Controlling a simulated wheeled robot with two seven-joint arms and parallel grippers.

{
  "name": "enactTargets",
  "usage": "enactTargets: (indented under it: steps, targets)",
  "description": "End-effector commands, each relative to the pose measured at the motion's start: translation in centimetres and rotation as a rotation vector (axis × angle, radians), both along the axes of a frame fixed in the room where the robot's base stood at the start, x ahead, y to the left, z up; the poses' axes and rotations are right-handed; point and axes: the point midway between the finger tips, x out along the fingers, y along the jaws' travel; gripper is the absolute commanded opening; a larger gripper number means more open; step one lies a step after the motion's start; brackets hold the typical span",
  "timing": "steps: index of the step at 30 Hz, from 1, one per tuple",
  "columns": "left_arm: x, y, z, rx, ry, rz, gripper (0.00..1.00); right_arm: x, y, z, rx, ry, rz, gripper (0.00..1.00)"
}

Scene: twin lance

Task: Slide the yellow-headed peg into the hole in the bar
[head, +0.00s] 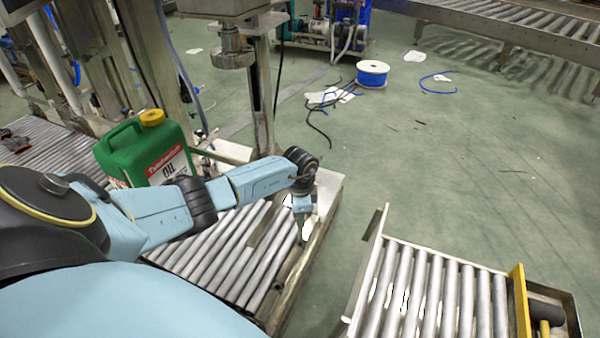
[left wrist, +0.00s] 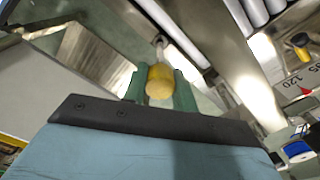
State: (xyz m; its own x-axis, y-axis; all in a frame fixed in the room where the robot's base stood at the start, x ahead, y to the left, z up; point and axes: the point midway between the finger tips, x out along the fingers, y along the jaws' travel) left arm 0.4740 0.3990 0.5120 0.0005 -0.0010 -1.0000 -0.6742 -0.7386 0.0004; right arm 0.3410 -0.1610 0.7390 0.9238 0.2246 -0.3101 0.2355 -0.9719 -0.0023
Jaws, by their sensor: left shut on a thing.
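My left gripper (head: 304,226) is at the end of the light blue arm, over the right end of the roller conveyor in the head view. In the left wrist view its green fingers (left wrist: 160,74) are shut on the yellow-headed peg (left wrist: 160,84). The rounded yellow head faces the camera, and a thin grey shaft shows beyond it. In the head view the peg cannot be made out clearly. I cannot pick out the bar or its hole for certain in either view. My right gripper is not in view.
The near roller conveyor (head: 222,262) lies under my left arm. A green oil jug (head: 140,150) stands behind the arm, near a metal post. A second roller conveyor (head: 440,290) is at lower right. A blue cable spool (head: 372,74) sits on the open floor.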

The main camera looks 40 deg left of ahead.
Motion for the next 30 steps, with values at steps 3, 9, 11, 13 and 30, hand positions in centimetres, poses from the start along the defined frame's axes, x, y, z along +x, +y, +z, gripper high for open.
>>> enactTargets:
  steps: [3,9,11,13,30]
  targets:
    - [0.03,0.00,0.04,-0.001,-0.001,0.000,0.06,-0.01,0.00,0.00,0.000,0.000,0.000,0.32]
    - [0.02,0.01,0.12,0.000,0.000,0.000,0.06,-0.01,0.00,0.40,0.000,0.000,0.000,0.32]
    - [0.03,0.02,0.11,0.000,0.000,0.000,0.06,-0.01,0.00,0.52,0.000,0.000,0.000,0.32]
    - [0.03,0.01,0.06,0.000,-0.001,0.000,0.06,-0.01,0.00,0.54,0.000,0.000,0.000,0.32]
    - [0.03,0.00,0.10,0.000,0.000,0.000,0.06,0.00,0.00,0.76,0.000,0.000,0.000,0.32]
